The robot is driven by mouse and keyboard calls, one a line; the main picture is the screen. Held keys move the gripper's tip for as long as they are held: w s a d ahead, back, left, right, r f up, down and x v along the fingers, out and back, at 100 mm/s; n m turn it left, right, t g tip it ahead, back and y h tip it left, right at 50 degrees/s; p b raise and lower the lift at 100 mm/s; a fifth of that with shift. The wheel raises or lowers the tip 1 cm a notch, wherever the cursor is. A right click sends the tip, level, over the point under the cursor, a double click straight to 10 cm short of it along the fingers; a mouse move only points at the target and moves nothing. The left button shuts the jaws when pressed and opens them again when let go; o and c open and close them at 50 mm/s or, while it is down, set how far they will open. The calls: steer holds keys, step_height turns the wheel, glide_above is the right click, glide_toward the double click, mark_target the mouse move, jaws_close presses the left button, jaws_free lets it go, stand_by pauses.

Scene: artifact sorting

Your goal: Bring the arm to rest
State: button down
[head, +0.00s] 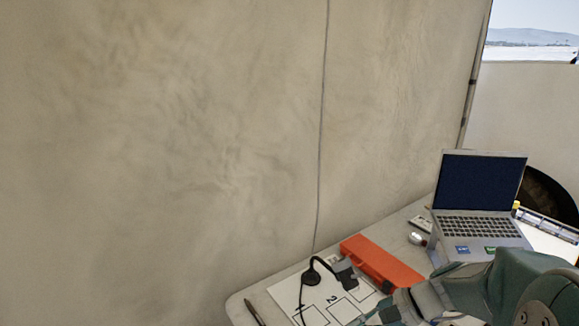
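My arm enters the head view from the lower right, with green and grey links reaching left over the table (243,310). My gripper (378,314) is at the arm's left end, low over the table's front part near a white sheet (287,291) with numbered boxes. The picture's bottom edge cuts off part of it. Its fingers are too small and dark to show whether they are open or shut, or whether they hold anything.
An orange-red case (382,262) lies behind the sheet. A black gooseneck device (311,277) stands on the sheet. An open laptop (482,190) is at the right, with a mouse (417,238) beside it. A pen-like object (254,312) lies at the left. A fabric wall (160,150) rises behind.

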steer(key=s+d+r+n+t+h, duration=0.1)
steer(key=s+r+n+t+h, duration=0.1)
steer(key=s+r+n+h, duration=0.2)
steer(key=s+d+r+n+t+h, duration=0.1)
steer(key=s+r+n+h, duration=0.3)
steer(key=s, duration=0.5)
steer(key=shift+d+n+t+h, duration=0.15)
steer(key=shift+n+t+h, duration=0.65)
steer(key=shift+n+h, duration=0.5)
steer(key=shift+r, duration=0.1)
stand_by(0.5)
